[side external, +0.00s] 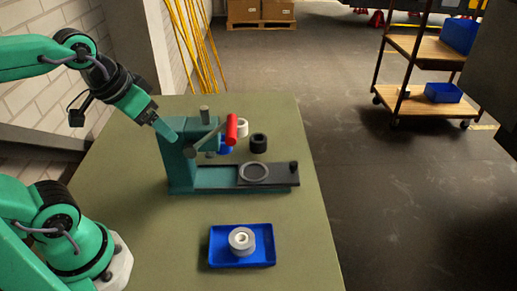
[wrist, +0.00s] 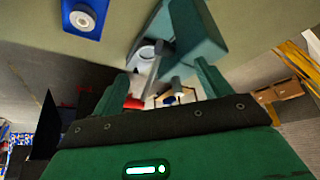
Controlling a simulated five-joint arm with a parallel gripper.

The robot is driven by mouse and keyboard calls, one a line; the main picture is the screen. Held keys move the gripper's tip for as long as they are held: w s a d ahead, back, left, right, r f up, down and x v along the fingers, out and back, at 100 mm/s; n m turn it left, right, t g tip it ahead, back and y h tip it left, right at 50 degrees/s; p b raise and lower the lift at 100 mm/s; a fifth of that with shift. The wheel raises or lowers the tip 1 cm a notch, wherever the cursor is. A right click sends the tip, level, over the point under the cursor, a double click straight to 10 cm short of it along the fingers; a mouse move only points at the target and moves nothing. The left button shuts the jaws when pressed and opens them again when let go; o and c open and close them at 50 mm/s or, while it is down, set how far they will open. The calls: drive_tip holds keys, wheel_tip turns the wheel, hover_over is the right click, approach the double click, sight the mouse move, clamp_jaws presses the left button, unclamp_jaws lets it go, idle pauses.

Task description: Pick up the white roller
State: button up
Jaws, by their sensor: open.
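A white roller (side external: 243,128) stands on the far side of the green press (side external: 181,168), partly hidden behind the press's red handle (side external: 231,130). A blue roller (side external: 226,147) and a black roller (side external: 259,143) stand near it. A pale ringed piece with a centre hole (side external: 242,240) sits in the blue tray (side external: 216,253) in front. My gripper (side external: 166,131) is tilted down above the press's left end, apart from the rollers. In the wrist view my gripper (wrist: 163,80) is open, with nothing seen held, and the press (wrist: 200,36) shows beyond its fingers.
The press's base carries a flat ring (side external: 254,172) and a black knob (side external: 293,166) at its right end. The press's arm and red handle stand between my gripper and the rollers. The green table (side external: 130,215) is clear around the tray and along the front left.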

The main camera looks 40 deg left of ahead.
drive_tip(key=w+a+r+n+g, duration=0.1)
drive_tip(key=w+a+r, duration=0.1)
drive_tip(key=w, duration=0.8)
drive_tip(key=n+g, duration=0.4)
hover_over(239, 128)
drive_tip(key=w+a, duration=0.2)
wheel_tip(239, 128, down, 18)
drive_tip(key=shift+s+f, duration=0.15)
drive_tip(key=shift+f, duration=0.35)
drive_tip(key=shift+f, duration=0.1)
drive_tip(key=shift+d+f, duration=0.1)
drive_tip(key=shift+f, duration=1.1)
drive_tip(key=shift+f, duration=0.1)
